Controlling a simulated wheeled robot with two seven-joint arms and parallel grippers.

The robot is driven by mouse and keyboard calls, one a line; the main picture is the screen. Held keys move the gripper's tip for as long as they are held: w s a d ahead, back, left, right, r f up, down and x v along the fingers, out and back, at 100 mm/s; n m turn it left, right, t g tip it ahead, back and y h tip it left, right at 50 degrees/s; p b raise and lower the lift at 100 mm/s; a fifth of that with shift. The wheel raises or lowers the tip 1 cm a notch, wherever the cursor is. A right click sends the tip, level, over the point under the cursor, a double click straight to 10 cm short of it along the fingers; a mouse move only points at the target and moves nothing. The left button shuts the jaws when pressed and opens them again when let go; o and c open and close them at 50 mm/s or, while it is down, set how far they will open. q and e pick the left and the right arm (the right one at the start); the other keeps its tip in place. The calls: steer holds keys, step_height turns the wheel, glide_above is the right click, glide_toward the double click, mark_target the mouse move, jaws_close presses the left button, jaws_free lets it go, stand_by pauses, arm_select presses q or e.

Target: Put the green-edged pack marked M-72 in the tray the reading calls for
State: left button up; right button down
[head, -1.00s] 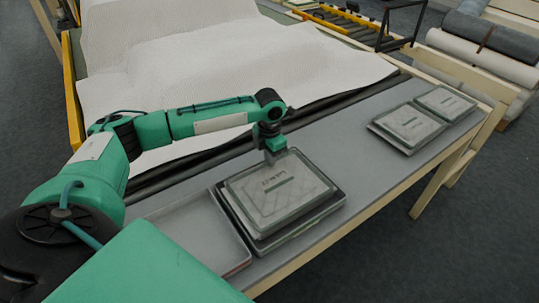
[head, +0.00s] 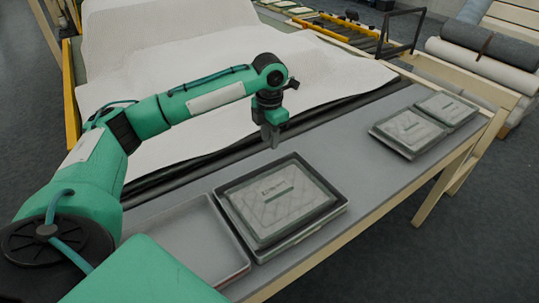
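A pale quilted pack (head: 283,207) with a printed label lies flat inside a dark-rimmed tray (head: 334,211) at the middle of the bench. My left gripper (head: 271,146) hangs fingers down above the bench, just beyond the tray's far edge. It is clear of the pack and empty; its fingers, seen nearly side on, look apart. To the left, a grey tray (head: 240,262) is empty. My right gripper is not in view. No reading or display can be made out.
Two more packs, a nearer one (head: 407,128) and a farther one (head: 450,104), lie at the bench's right end. White wadding (head: 230,60) spreads behind the bench. Rolls (head: 485,62) lie at the far right. The bench (head: 350,150) is clear between the middle tray and right-hand packs.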

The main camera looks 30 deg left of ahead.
arm_select(q)
step_height(320, 180, up, 3)
steer(key=shift+r, duration=0.2)
stand_by(0.5)
